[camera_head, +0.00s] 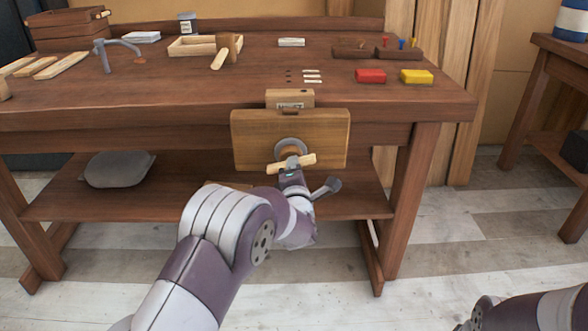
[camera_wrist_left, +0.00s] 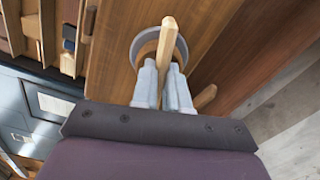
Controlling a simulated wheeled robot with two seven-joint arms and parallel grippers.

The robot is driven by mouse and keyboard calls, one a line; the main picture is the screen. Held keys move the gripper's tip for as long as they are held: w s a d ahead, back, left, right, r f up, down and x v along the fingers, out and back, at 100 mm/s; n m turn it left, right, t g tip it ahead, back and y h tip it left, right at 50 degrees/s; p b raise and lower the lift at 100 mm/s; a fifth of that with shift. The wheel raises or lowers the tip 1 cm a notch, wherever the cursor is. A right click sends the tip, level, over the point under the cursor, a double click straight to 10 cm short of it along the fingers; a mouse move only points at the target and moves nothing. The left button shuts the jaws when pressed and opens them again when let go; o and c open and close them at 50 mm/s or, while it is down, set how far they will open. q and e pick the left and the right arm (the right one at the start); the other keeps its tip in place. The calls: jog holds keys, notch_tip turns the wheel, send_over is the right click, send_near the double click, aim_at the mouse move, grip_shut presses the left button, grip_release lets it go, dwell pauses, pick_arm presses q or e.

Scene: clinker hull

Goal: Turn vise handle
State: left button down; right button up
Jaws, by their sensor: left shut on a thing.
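The vise (camera_head: 252,140) is a wooden block on the front edge of the workbench, with a smaller wooden block (camera_head: 290,98) above it. A round grey metal collar (camera_head: 291,146) sits at its middle. The vise handle (camera_head: 305,161) is a light wooden bar across the collar, slightly tilted in the head view. My left gripper (camera_head: 291,164) is shut on the handle in front of the collar. In the left wrist view the two grey fingers (camera_wrist_left: 162,84) pinch the handle (camera_wrist_left: 168,40), whose end sticks out past them. My right gripper is not in view.
The workbench (camera_head: 200,80) carries a red block (camera_head: 370,76), a yellow block (camera_head: 416,77), a wooden tray (camera_head: 192,50) and a grey clamp-like tool (camera_head: 118,44). A grey bundle (camera_head: 118,169) lies on the lower shelf. The floor (camera_head: 450,225) right of the bench is clear.

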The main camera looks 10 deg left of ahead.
pick_arm(q)
jog(key=shift+f+m, duration=0.15)
jog(key=shift+m, duration=1.15)
jog(key=c, duration=1.1)
grip_release()
jog(key=shift+c, duration=0.2)
jog(key=p+v, duration=0.2)
jog(key=v, duration=1)
jog(key=shift+s, duration=0.35)
jog(key=shift+d, duration=0.1)
